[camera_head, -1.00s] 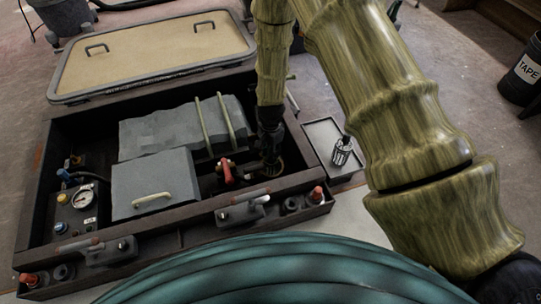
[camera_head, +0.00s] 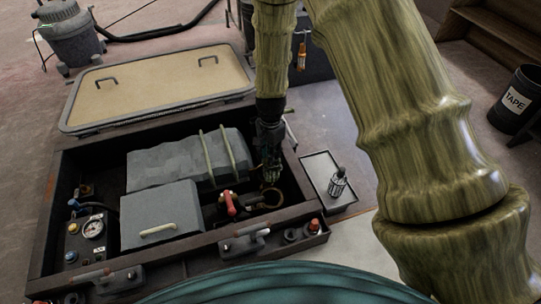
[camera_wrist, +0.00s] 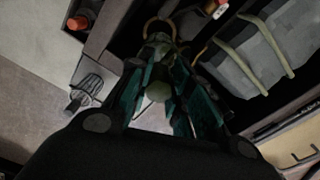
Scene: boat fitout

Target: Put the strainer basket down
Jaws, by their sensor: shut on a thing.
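A small wire-like cylindrical basket with a dark top (camera_head: 338,184) stands on the shallow grey tray (camera_head: 318,165) right of the dark box. The basket also shows left of my fingers in the wrist view (camera_wrist: 84,92). My gripper (camera_head: 270,172) points down inside the box's right end, over or just behind a brass ring (camera_head: 265,199). The ring appears ahead of the fingertips in the wrist view (camera_wrist: 158,30). My gripper is shut on a small greenish thing (camera_wrist: 158,90), mostly hidden between the fingers; I cannot tell what it is.
A red-handled valve (camera_head: 230,203) is close left of the ring. Grey covers (camera_head: 160,215) with pale handles fill the box's middle. The box's dark rim (camera_head: 300,185) separates the ring from the tray.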

